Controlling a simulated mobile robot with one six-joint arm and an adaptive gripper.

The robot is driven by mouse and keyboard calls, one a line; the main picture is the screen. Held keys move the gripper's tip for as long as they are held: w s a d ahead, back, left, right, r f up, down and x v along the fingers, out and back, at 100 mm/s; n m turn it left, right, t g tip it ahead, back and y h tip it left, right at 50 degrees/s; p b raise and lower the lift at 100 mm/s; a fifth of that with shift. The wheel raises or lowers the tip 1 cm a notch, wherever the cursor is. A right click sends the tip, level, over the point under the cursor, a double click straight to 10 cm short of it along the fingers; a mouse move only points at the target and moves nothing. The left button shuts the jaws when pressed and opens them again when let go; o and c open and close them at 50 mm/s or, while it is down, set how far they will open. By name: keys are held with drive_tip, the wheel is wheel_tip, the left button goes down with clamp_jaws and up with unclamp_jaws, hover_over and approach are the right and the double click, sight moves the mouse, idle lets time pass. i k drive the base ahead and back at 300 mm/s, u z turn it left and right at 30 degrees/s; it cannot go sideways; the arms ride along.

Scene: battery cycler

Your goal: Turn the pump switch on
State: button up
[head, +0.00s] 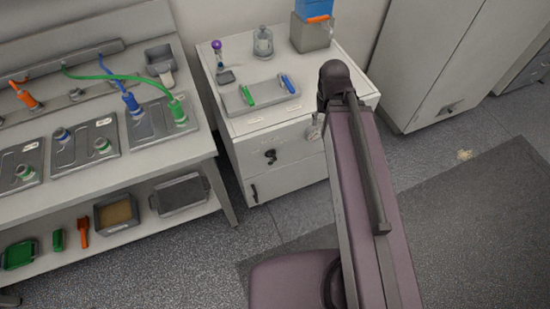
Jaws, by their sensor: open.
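No part in the head view is plainly readable as the pump switch. A small black knob-like fitting (271,156) sits on the front of the white cabinet (290,190), with faint lettering above it that I cannot read. My arm rises from the bottom right and covers the right part of this cabinet front. My gripper cannot be made out and seems hidden behind my arm. A small grey round part (314,131) shows at the arm's left edge, too small to identify.
The cabinet top holds a grey tray (262,96) with green and blue pens, a glass jar (263,42) and a grey box (311,32). The left bench (105,160) carries plates with coloured connectors. A tall cabinet (440,60) stands right. Floor (300,228) before the white cabinet is clear.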

sight(270, 154)
drive_tip(key=z, duration=0.05)
drive_tip(key=k, duration=2)
drive_tip(key=u, duration=0.6)
drive_tip(key=i, duration=1)
